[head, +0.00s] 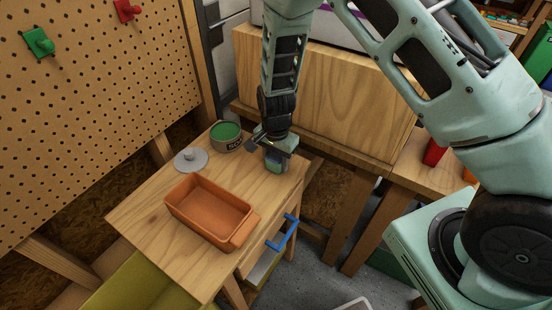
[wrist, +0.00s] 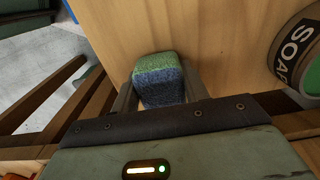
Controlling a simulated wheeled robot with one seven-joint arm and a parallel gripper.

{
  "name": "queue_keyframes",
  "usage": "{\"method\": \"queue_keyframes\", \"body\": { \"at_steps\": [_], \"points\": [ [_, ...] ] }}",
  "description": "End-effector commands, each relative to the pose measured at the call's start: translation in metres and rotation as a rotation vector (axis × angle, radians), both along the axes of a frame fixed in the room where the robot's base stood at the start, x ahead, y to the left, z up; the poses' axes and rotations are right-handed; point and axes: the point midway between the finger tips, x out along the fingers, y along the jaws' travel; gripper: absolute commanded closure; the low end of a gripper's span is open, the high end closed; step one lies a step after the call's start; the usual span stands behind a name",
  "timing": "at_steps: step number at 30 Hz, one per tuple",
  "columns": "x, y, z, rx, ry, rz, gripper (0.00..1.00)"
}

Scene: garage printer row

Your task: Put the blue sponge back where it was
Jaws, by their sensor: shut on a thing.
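The sponge (wrist: 160,82) is in the wrist view between the two fingers of my gripper (wrist: 158,98). It looks blue on its near part and green on its far part. My gripper (head: 274,158) is shut on it, over the back right corner of the small wooden table (head: 147,209). In the head view the sponge (head: 275,164) shows just below the fingers. I cannot tell whether it touches the tabletop.
An orange-brown tray (head: 240,238) stands at the table's front. A green-topped can (head: 226,137), labelled SOAP in the wrist view (wrist: 297,52), and a grey lid (head: 191,160) stand left of my gripper. A drawer with a blue handle (head: 283,233) is partly open at the right.

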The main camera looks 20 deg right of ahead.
Motion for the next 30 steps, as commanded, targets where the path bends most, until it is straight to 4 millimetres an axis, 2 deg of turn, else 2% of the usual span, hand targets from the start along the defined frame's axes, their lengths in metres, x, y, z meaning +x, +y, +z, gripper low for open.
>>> {"method": "queue_keyframes", "body": {
  "at_steps": [3, 4, 6, 14, 18, 23, 30],
  "points": [
    [0.0, 0.0, -0.004, 0.0, 0.0, 0.0, 0.73],
    [0.0, 0.0, -0.003, 0.0, 0.0, 0.0, 0.47],
    [0.0, 0.0, -0.003, 0.0, 0.0, 0.0, 0.33],
    [0.0, 0.0, -0.002, 0.0, 0.0, 0.0, 0.33],
    [0.001, 0.0, 0.006, 0.0, -0.002, 0.0, 0.33],
    [0.001, 0.001, 0.033, 0.001, -0.007, 0.001, 0.33],
    [0.001, 0.001, 0.084, 0.001, -0.005, 0.001, 0.33]
  ]
}}
